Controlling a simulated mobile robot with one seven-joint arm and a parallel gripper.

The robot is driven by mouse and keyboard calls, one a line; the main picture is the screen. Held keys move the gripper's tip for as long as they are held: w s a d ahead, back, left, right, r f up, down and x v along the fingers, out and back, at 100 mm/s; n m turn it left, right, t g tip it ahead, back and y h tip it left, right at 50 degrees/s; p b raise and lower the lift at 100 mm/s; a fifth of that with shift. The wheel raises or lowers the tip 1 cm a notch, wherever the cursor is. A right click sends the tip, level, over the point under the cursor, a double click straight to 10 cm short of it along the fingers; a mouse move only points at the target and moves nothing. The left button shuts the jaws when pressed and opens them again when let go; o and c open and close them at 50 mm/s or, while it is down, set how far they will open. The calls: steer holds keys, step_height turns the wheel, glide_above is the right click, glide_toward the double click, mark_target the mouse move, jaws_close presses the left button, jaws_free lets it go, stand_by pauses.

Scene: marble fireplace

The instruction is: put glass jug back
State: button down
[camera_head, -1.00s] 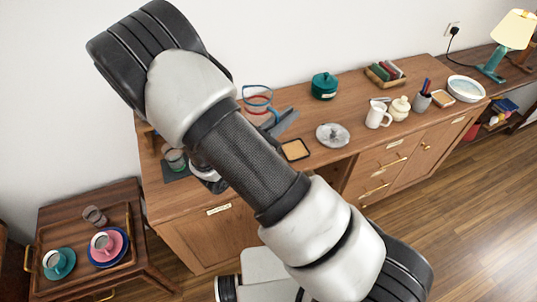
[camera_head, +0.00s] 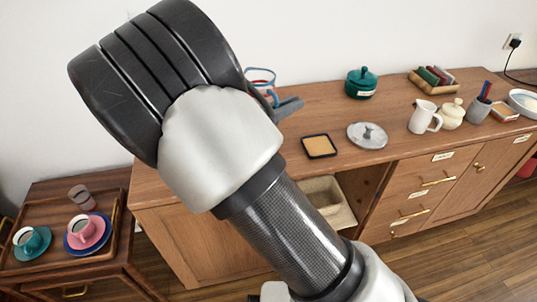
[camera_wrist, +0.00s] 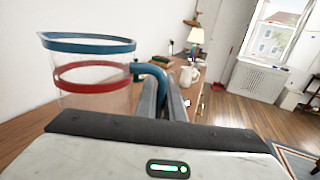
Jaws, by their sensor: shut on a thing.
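The glass jug is clear, with a blue rim, a red band and a blue handle. In the head view the jug (camera_head: 262,76) shows partly behind my arm, toward the back left of the wooden sideboard (camera_head: 310,112). In the wrist view the jug (camera_wrist: 93,88) stands upright at the left. My gripper (camera_wrist: 172,100) is shut on its blue handle. The grey fingers (camera_head: 287,107) show just right of the jug in the head view. My arm hides the jug's base and the sideboard's left end. I cannot tell whether the base touches the top.
A teal lidded pot (camera_head: 361,84), a tan square coaster (camera_head: 319,146), a grey lid (camera_head: 367,135) and a white pitcher (camera_head: 424,117) stand on the sideboard. A low side table with a tray (camera_head: 107,240) of cups is at the lower left.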

step_height(320, 180, down, 9)
steer(key=shift+f+b, duration=0.1)
steer(key=shift+b, duration=0.9)
steer(key=shift+f, duration=0.1)
steer(key=c, duration=1.9)
jaws_free()
steer(key=shift+o, duration=0.2)
steer(key=shift+s+a, duration=0.1)
steer(key=p+v, duration=0.1)
steer(key=v, duration=1)
steer(key=shift+s+a, duration=0.25)
steer(key=shift+a, duration=0.05)
